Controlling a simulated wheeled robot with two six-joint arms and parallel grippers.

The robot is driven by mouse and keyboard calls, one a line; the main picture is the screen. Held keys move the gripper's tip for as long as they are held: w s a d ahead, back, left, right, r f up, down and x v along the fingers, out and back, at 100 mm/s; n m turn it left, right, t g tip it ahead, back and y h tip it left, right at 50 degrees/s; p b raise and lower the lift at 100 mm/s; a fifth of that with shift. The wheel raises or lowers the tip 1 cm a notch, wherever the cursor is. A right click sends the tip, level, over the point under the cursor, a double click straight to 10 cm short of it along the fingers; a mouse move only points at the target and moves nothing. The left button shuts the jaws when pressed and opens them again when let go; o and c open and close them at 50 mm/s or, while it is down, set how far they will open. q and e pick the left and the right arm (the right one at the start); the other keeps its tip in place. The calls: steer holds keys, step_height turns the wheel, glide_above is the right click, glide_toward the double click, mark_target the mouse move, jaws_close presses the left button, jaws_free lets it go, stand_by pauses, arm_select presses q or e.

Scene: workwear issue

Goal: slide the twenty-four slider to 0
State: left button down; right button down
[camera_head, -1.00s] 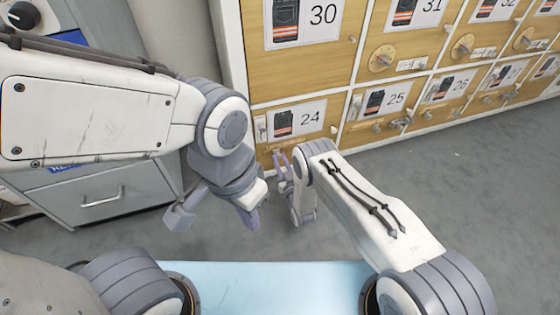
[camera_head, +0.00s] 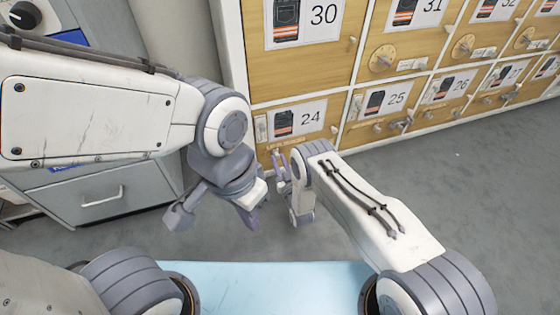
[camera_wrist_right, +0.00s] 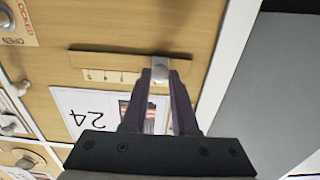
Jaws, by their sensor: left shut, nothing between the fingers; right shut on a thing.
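The twenty-four door (camera_head: 309,120) is at the lower left of the cabinet in the head view. In the right wrist view its label (camera_wrist_right: 80,112) is upside down, and the slider plate (camera_wrist_right: 103,58) with small scale marks lies above it. The metal slider knob (camera_wrist_right: 160,70) is toward the plate's right end in that view. My right gripper (camera_wrist_right: 160,76) is shut on the knob. In the head view my right gripper (camera_head: 278,160) is at the door's lower left, and the knob is hidden. My left gripper (camera_head: 250,217) is shut and empty, away from the cabinet.
Neighbouring doors 25 (camera_head: 388,100) and 30 (camera_head: 304,55) carry their own fittings. A grey drawer unit (camera_head: 100,200) stands at the left. Grey floor (camera_head: 460,190) is clear at the right. A light blue surface (camera_head: 280,285) is at the bottom.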

steer(key=shift+s+a, duration=0.25)
steer(key=shift+a, duration=0.4)
steer(key=shift+s+a, duration=0.2)
steer(key=shift+a, duration=0.4)
steer(key=shift+d, duration=0.15)
steer(key=c, duration=0.7)
jaws_free()
steer(key=shift+a, duration=0.2)
steer(key=shift+d, duration=0.1)
